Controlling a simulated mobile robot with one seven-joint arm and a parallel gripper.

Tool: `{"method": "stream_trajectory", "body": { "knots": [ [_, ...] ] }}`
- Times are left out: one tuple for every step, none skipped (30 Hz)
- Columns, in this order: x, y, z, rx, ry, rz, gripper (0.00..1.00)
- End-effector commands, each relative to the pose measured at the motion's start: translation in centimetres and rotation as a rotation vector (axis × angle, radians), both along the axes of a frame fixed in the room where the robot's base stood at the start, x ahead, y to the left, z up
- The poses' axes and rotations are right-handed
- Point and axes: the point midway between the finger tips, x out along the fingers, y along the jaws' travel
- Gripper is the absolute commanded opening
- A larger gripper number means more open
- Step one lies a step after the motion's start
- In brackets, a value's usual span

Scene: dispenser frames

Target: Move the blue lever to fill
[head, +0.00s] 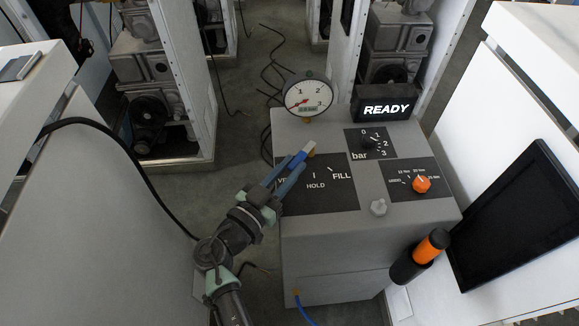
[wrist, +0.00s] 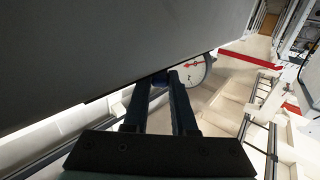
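The blue lever (head: 298,158) is on the black panel (head: 336,199) of the grey dispenser box. It slants from a pale upper end down and left toward the partly covered label starting "VE". The HOLD label is below and FILL is to the right, both clear of the lever. My gripper (head: 285,178) comes from the lower left with its fingers around the lever's lower part. In the wrist view, a small blue patch (wrist: 160,79) shows between the fingertips. I cannot tell if the fingers press on it.
A pressure gauge (head: 308,96) stands just behind the lever, and a READY display (head: 387,107) is to its right. A bar knob (head: 369,143), an orange knob (head: 422,184) and a grey knob (head: 378,207) sit to the right.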

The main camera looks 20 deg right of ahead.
Motion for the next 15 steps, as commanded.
{"method": "stream_trajectory", "body": {
  "knots": [
    [-0.01,0.01,0.0,0.0,0.0,0.0,0.05],
    [-0.01,0.02,0.0,0.0,0.0,0.0,0.0],
    [-0.01,0.02,0.0,0.0,0.0,0.0,0.0],
    [-0.01,0.02,0.0,0.0,0.0,0.0,0.0],
    [-0.01,0.02,0.01,0.0,0.0,0.0,0.0],
    [-0.01,0.02,0.0,0.0,0.0,0.0,0.0],
    [-0.01,0.02,0.0,0.0,0.0,0.0,0.0],
    [-0.01,0.02,0.0,0.0,0.0,0.0,0.0],
    [-0.02,0.02,0.0,0.0,0.0,0.0,0.0],
    [-0.02,0.02,0.0,0.0,0.0,0.0,0.0],
    [-0.02,0.02,0.0,0.0,0.0,0.0,0.0],
    [-0.02,0.02,0.0,0.0,0.0,0.0,0.0],
    [-0.02,0.02,0.0,0.0,0.0,0.0,0.0],
    [-0.02,0.02,0.0,0.0,0.0,0.0,0.0],
    [-0.01,0.03,0.0,0.0,0.0,0.0,0.0]
  ]
}}
